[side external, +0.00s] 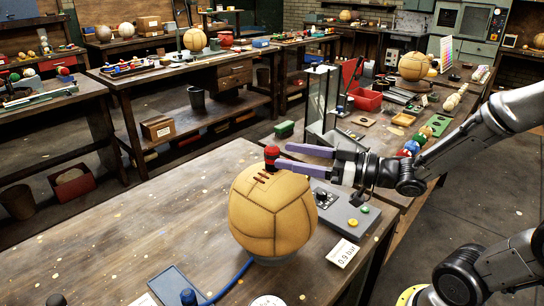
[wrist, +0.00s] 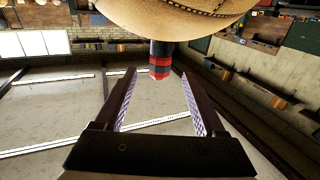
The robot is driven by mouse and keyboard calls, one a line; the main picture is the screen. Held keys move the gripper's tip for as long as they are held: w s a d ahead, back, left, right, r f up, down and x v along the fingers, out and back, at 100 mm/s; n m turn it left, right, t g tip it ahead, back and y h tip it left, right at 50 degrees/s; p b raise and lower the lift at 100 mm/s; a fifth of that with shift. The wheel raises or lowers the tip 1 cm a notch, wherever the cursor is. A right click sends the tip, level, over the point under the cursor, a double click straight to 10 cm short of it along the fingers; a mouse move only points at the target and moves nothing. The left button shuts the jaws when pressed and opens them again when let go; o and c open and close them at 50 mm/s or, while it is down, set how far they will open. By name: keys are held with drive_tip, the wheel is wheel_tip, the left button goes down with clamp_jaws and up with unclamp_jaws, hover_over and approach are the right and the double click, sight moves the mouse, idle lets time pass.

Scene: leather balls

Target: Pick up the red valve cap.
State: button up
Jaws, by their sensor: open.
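The red valve cap (side external: 272,154) stands on top of the tan leather ball (side external: 270,215), above its stitched lacing. In the wrist view, which looks turned over, the cap (wrist: 160,58) shows red with dark bands and points down from the ball (wrist: 180,17). My gripper (side external: 281,155) reaches in from the right at the cap's height, its purple-padded fingers apart. In the wrist view my gripper (wrist: 158,77) is open, with the cap's end in the gap near the fingertips. I see clear space on both sides of the cap.
A glass-sided stand (side external: 320,100) rises behind my gripper.

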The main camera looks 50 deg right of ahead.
sight(272, 151)
drive_tip(key=x, duration=0.4)
drive_tip(key=shift+w+a+r, duration=0.1)
drive_tip(key=shift+w+a, duration=0.05)
drive_tip(key=shift+w, duration=0.25)
drive_tip(key=shift+c, duration=0.2)
clamp_jaws()
